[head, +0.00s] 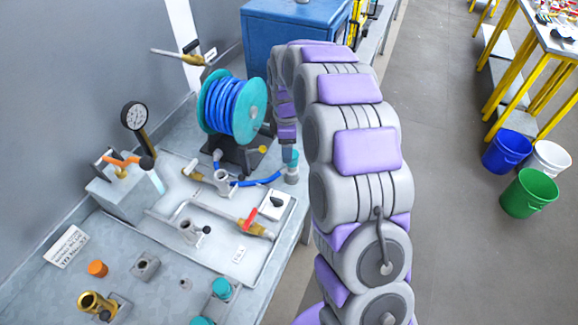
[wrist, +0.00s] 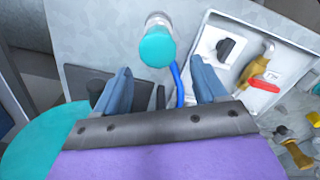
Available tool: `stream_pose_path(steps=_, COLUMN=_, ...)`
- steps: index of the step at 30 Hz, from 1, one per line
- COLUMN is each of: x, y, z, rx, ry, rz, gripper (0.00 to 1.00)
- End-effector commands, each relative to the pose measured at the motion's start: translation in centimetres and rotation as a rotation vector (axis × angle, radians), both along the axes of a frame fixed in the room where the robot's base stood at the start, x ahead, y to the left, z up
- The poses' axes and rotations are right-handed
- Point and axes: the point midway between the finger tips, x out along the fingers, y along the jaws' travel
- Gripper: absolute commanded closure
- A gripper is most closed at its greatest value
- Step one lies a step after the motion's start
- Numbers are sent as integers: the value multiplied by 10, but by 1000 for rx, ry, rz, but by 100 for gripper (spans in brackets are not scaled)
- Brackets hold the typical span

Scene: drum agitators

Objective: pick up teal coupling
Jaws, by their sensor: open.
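A teal-topped coupling (head: 292,168) with a pale body stands at the right edge of the grey bench, by the end of a blue hose. It also shows in the wrist view (wrist: 157,47), just beyond my fingertips and between their lines. My gripper (wrist: 162,80) is open, its two blue-grey fingers apart and nothing between them but bench and a bit of blue hose. In the head view my gripper (head: 288,148) hangs just above the coupling, partly hidden by my own arm. Two similar teal pieces (head: 221,288) (head: 202,321) stand at the bench's front.
A teal reel of blue hose (head: 233,108) stands left of my gripper; its teal flange (wrist: 40,145) fills the wrist view's lower left. A white tray (head: 190,215) holds pipes and a red-handled valve (head: 250,222). Floor is open to the right, with several buckets (head: 528,193) beyond.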

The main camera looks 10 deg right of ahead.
Motion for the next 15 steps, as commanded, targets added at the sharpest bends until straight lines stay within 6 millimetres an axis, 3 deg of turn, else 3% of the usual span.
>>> stream_pose_path(steps=8, x=-1, y=-6, z=-21, rx=4, ry=-1, rz=-1, gripper=29)
stream_pose_path(steps=15, x=-3, y=-5, z=-57, rx=0, ry=4, rz=-1, gripper=29)
